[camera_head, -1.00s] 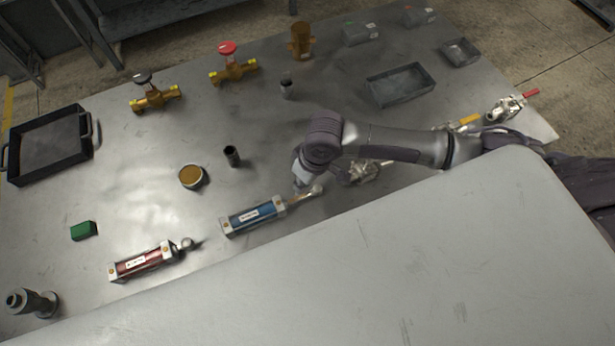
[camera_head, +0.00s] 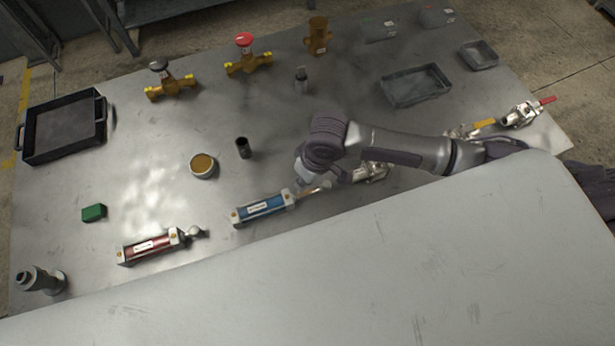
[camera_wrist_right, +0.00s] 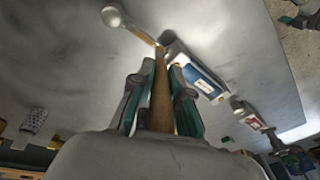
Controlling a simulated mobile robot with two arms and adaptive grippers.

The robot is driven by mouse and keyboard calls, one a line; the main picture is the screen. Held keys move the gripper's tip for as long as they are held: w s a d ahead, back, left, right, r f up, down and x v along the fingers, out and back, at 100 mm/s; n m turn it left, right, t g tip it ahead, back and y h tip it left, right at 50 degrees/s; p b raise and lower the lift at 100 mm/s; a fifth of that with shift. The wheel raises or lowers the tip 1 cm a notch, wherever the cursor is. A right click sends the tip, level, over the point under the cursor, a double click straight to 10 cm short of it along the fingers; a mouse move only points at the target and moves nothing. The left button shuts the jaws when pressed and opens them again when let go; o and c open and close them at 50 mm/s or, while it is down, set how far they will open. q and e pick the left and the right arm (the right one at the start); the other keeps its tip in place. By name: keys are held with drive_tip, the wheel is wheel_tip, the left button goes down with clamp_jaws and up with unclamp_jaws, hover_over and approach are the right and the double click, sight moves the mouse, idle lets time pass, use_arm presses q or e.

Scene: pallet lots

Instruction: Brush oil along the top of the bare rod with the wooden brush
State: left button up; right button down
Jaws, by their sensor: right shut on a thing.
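The blue cylinder (camera_head: 264,208) lies on the metal table, its bare rod (camera_head: 307,192) pointing right; the rod (camera_wrist_right: 138,33) with its round end shows in the right wrist view. My right gripper (camera_head: 308,181) is over the rod's end, its fingers mostly hidden by my wrist. In the right wrist view my gripper (camera_wrist_right: 160,100) is shut on the wooden brush (camera_wrist_right: 160,92). The brush's far end meets the rod near the blue cylinder in that picture; I cannot tell if they touch. My left gripper is not in view.
A red cylinder (camera_head: 151,249) with a short ball-ended rod lies to the left. An open round tin (camera_head: 203,166) and a black cup (camera_head: 243,148) stand behind. Silver valves (camera_head: 372,172) lie close to my right arm. A large grey surface (camera_head: 330,270) fills the front.

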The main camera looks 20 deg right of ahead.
drive_tip(key=shift+d, duration=0.2)
drive_tip(key=shift+d, duration=0.8)
drive_tip(key=shift+d, duration=0.1)
drive_tip(key=shift+w+d, duration=0.1)
drive_tip(key=shift+d, duration=0.65)
drive_tip(key=shift+a, duration=0.15)
drive_tip(key=shift+a, duration=0.8)
drive_tip(key=shift+a+f, duration=0.1)
drive_tip(key=shift+a, duration=0.05)
drive_tip(key=shift+a, duration=0.75)
drive_tip(key=shift+d, duration=0.2)
